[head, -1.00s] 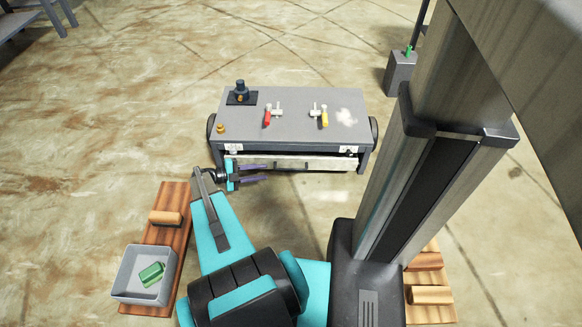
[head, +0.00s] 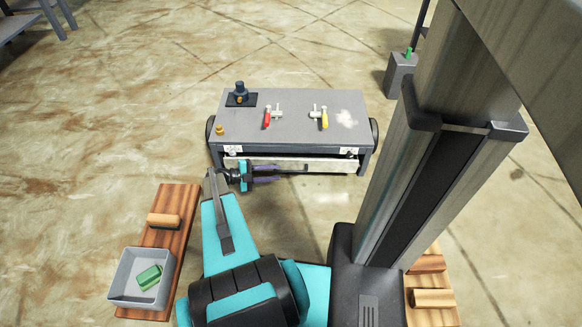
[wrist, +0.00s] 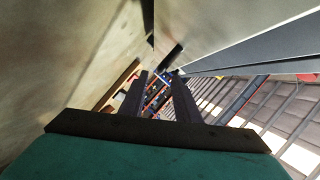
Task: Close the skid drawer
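The skid (head: 285,128) is a low grey bench with dark round ends. Its skid drawer (head: 335,164) shows as a pale strip along the front, under the top; how far it stands out is hard to tell. A dark handle (head: 301,168) shows on its front. My gripper (head: 278,174) is in front of the drawer's left half, fingers pointing right along it. The two fingers are apart with nothing between them. In the wrist view the gripper (wrist: 160,76) is also open, beside a large grey panel. Contact with the drawer cannot be told.
On the skid top are a dark fitting (head: 240,95), a brass knob (head: 219,130), a red-handled valve (head: 268,118) and a yellow-handled valve (head: 322,117). A wooden board (head: 172,232) with a grey bin (head: 124,292) holding a green block lies left.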

